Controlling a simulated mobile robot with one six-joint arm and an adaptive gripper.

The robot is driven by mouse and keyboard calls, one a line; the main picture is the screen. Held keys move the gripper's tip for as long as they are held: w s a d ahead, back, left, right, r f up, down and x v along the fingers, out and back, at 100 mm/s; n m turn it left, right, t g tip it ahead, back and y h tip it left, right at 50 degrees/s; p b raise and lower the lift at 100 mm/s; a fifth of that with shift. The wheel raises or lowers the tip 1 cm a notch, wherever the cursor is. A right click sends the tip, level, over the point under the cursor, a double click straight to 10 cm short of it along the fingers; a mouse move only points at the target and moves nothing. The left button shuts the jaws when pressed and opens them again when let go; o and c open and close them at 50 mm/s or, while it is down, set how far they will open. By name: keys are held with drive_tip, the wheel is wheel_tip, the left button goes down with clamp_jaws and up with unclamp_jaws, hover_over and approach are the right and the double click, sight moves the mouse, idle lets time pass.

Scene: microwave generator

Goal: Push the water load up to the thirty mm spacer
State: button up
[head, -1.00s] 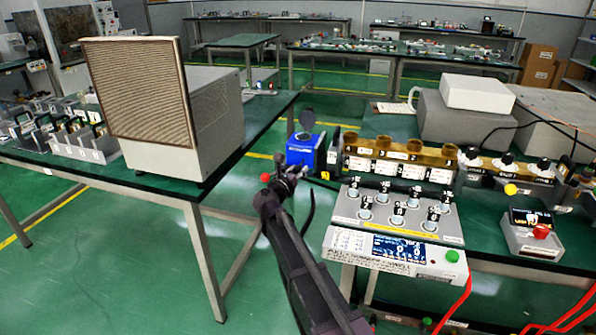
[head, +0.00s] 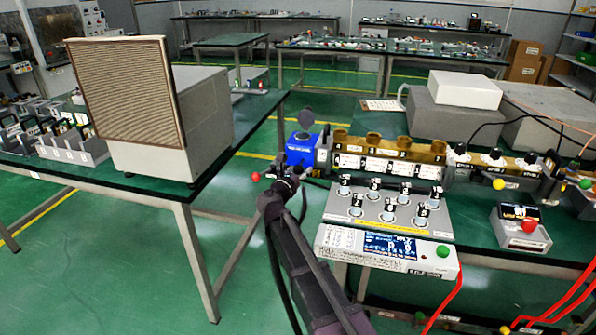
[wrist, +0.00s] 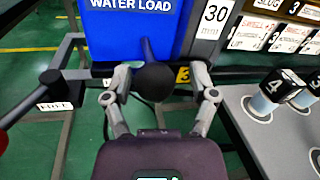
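The water load (head: 300,149) is a blue box on the bench, left of the brass waveguide row. In the wrist view its labelled blue face (wrist: 130,30) fills the top middle. A dark rod with a black ball knob (wrist: 155,84) sticks out from it towards me. My gripper (wrist: 160,75) has its fingers on both sides of this knob and appears shut on it. The thirty mm spacer (wrist: 214,16), a pale plate marked 30, stands just right of the box; it also shows in the head view (head: 323,155). I cannot tell whether they touch.
A panel of numbered knobs (head: 385,208) lies right of my gripper, with a display box (head: 385,250) before it. A red ball lever (head: 256,177) is at the left. A large grilled cabinet (head: 125,100) stands on the left bench.

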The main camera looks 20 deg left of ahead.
drive_tip(key=shift+s+a, duration=0.1)
drive_tip(key=shift+a, duration=0.05)
drive_tip(key=v, duration=1.1)
drive_tip(key=shift+s, duration=0.4)
drive_tip(key=shift+r, duration=0.1)
idle(0.3)
